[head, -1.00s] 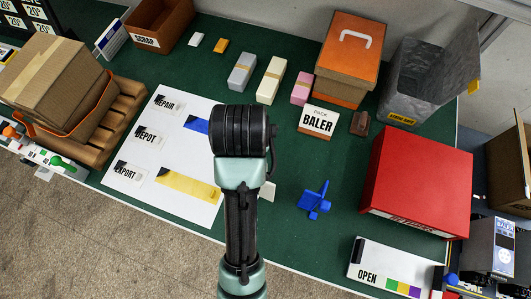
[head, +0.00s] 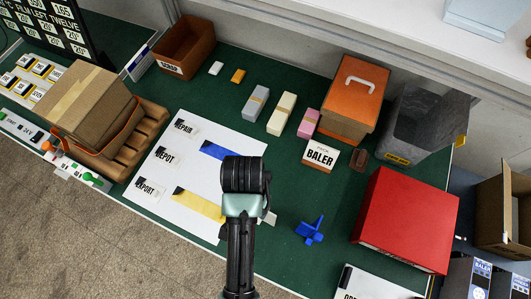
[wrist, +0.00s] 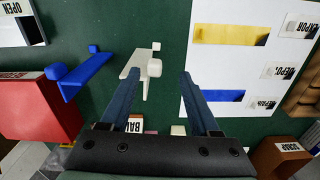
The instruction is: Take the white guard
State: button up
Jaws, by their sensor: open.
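The white guard (wrist: 138,70) lies on the green table, between and beyond my fingertips in the wrist view. It is a flat pale piece with a rounded knob and thin arms. In the head view only a small edge of the white guard (head: 270,218) shows beside my arm; the rest is hidden. My gripper (wrist: 160,74) is open and empty, its two blue-grey fingers spread above the table. I cannot tell the exact height of the fingertips over the guard.
A similar blue piece (head: 310,231) lies to the right of the guard. A white labelled sheet (head: 165,205) is on its left. A red box (head: 405,218) stands further right, and small blocks (head: 281,113) stand behind. Green table is clear around the blue piece.

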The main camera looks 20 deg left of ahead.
jog(key=shift+d+f+p, duration=0.2)
jog(key=shift+f+p, duration=0.25)
jog(key=shift+f, duration=1.15)
jog(key=shift+d+f+p, duration=0.2)
jog(key=shift+f+p, duration=0.2)
jog(key=shift+f, duration=1.2)
grip_shut()
